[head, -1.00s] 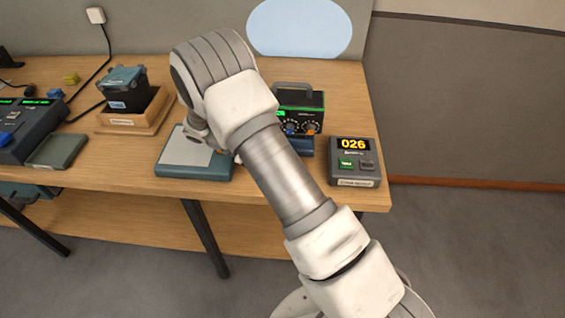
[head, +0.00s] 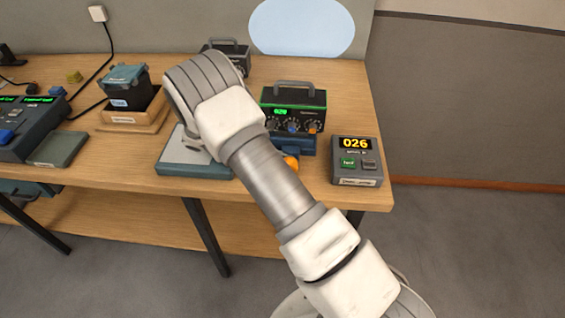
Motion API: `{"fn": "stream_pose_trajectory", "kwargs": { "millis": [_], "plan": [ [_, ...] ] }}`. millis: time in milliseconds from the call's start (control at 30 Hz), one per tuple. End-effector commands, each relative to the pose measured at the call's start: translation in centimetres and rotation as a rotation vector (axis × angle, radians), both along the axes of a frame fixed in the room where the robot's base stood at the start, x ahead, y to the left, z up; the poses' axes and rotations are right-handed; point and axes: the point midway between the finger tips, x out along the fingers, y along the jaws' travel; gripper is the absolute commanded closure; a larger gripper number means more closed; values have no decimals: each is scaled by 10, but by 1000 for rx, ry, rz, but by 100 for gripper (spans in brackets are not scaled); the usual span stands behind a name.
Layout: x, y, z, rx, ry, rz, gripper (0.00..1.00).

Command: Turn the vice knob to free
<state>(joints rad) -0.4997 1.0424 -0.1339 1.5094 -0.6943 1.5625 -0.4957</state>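A round orange knob (head: 291,162) shows just right of my forearm in the head view, partly hidden by it; I take it for the vice knob. It sits at the front of a blue vice-like base (head: 301,146). A black device with a green edge, a lit green display and small dials (head: 293,108) stands on that base. My arm crosses in front, and its wrist is to the left of the device, above a grey-topped blue plate (head: 190,163). My gripper is mostly hidden behind the wrist, and its fingers cannot be made out.
A grey box reading 026 (head: 356,160) stands at the table's right end. A second dark device (head: 228,52) is behind my wrist. A wooden tray (head: 132,120) holding a dark container and a console (head: 28,124) are at left. Bare tabletop (head: 345,90) shows at back right.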

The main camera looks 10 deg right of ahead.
Motion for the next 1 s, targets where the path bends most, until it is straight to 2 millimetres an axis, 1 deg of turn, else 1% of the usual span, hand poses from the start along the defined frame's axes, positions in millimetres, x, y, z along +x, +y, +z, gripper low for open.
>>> {"fn": "stream_pose_trajectory", "kwargs": {
  "millis": [233,367,467,700,1000],
  "plan": [
    [0,1,0,1,0,0,52],
    [4,11,4,0,-2,2,52],
    [9,27,10,2,-2,2,52],
    [24,73,28,2,-3,1,52],
    [39,119,47,0,-2,2,52]
  ]
}}
